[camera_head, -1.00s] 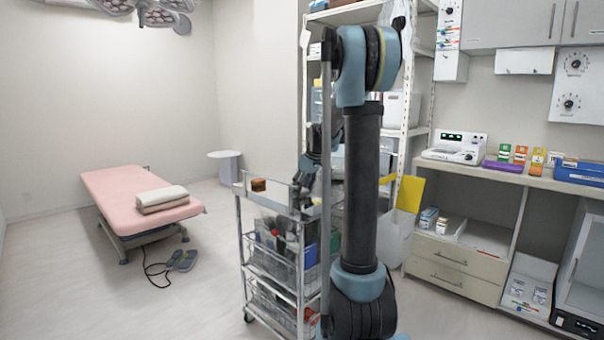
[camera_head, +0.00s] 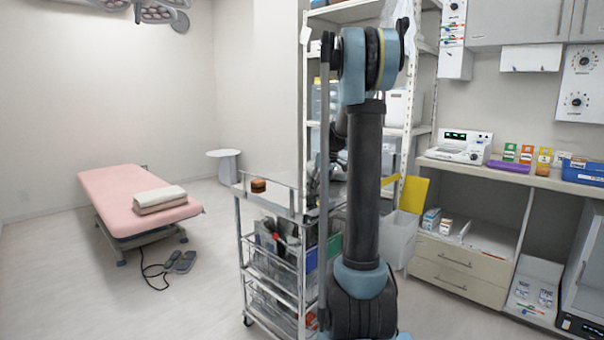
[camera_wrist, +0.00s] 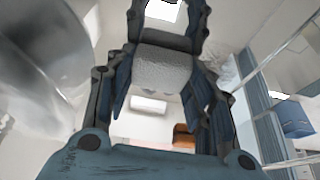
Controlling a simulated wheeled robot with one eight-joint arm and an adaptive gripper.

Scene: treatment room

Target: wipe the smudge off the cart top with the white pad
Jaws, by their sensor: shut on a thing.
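The cart (camera_head: 283,183) stands left of my arm in the head view, its flat metal top partly hidden behind the arm. My gripper is hidden behind my arm there. In the wrist view my gripper (camera_wrist: 162,82) is shut on a pale grey-white, rough-textured block, which I take for the white pad (camera_wrist: 162,68). Whether the pad touches the cart top cannot be told.
Baskets with bottles and other goods fill the cart's lower levels. A shelf rack (camera_head: 415,110) stands behind my arm. A pink treatment bed (camera_head: 115,190) is at the left, with open floor before it.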

